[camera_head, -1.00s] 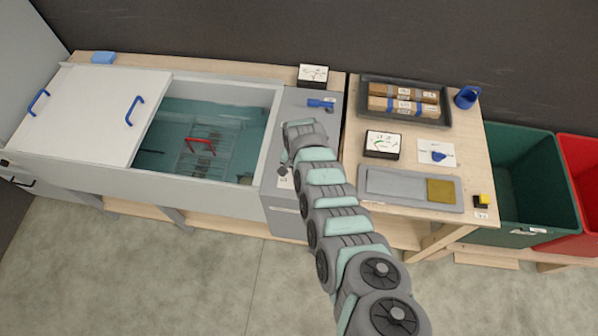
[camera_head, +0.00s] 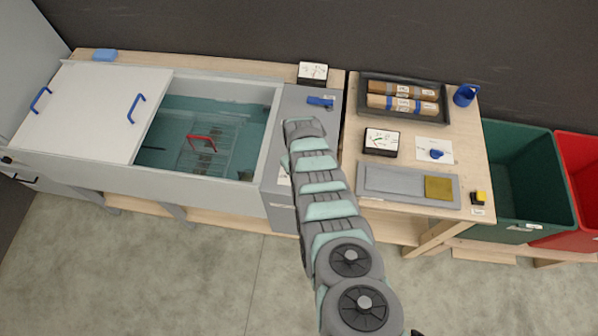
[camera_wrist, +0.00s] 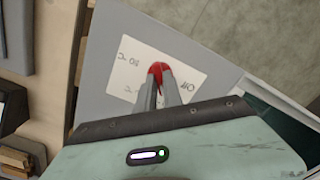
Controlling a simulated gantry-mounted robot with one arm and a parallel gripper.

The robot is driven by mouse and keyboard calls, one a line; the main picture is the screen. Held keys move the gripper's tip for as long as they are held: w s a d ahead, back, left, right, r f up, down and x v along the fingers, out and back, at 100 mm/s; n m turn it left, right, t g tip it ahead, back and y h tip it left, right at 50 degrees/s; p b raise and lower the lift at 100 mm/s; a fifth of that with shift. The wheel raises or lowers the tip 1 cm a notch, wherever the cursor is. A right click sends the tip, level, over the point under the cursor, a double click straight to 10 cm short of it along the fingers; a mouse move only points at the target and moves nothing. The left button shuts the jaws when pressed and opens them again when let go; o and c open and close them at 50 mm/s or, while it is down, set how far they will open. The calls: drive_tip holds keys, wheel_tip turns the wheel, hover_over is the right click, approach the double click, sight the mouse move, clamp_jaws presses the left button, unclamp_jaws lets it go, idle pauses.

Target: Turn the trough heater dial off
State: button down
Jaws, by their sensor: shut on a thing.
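The heater dial (camera_wrist: 159,67) is red and sits on a white label (camera_wrist: 133,69) on a grey panel in the wrist view. The label reads "Off" on the right side and has temperature marks on the left. My gripper (camera_wrist: 157,82) has its two fingers closed on the dial. I cannot tell which mark the dial points to. In the head view my arm hides the dial and the fingers; an edge of the label shows beside it. The trough (camera_head: 150,186) stands to the left, holding water and a wire rack (camera_head: 214,160) with a red handle.
A white lid (camera_head: 90,112) with blue handles covers the trough's left part. A blue tool (camera_head: 320,101) lies on the panel behind my arm. A table at right holds a tray (camera_head: 444,113), a small boxed gauge (camera_head: 381,142) and a grey plate (camera_head: 395,186). Green and red bins stand beyond.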

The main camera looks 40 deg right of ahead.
drive_tip(key=n, duration=0.5)
drive_tip(key=shift+n, duration=2.5)
drive_tip(key=c, duration=1.5)
unclamp_jaws()
drive_tip(key=shift+r, duration=0.1)
